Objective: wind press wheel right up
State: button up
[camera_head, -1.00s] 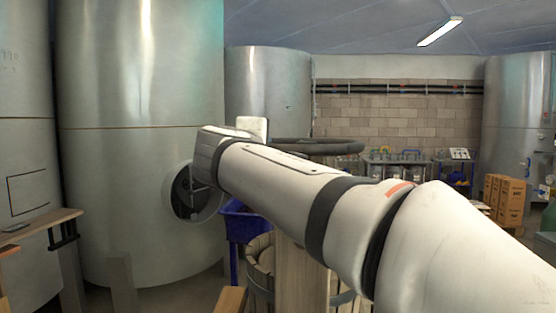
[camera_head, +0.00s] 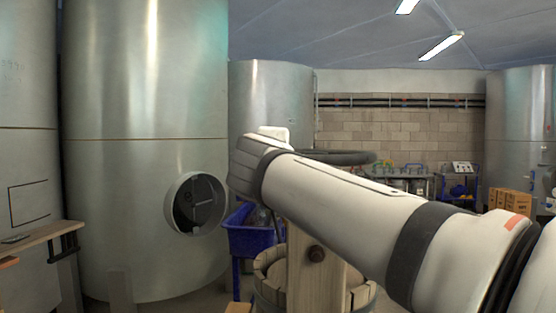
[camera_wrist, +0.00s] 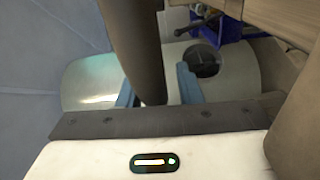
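The press wheel (camera_head: 345,157) is a dark ring lying nearly flat above the wooden press, behind my arm in the head view. Its left part is hidden by my arm. In the wrist view a thick dark bar, apparently the wheel's rim (camera_wrist: 133,40), runs down between the two blue-grey fingers of my gripper (camera_wrist: 155,76). The fingers stand apart on either side of it, and a gap shows by the right finger. The gripper looks open; contact with the rim cannot be made out. The head view hides the fingers.
The press has a wooden post (camera_head: 309,285) and a slatted basket (camera_head: 268,282). A blue bin (camera_head: 249,238) stands left of it, before a steel tank (camera_head: 145,180) with a round hatch. A wooden bench (camera_head: 40,236) is at left. Boxes (camera_head: 512,203) stand far right.

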jog(key=shift+o, duration=0.9)
jog(key=shift+r, duration=0.1)
jog(key=s+b, duration=0.1)
jog(key=s, duration=0.6)
jog(key=shift+s+a+r+b, duration=0.15)
jog(key=shift+s+a+b, duration=0.15)
jog(key=shift+s+b, duration=0.1)
jog(key=shift+c, duration=0.3)
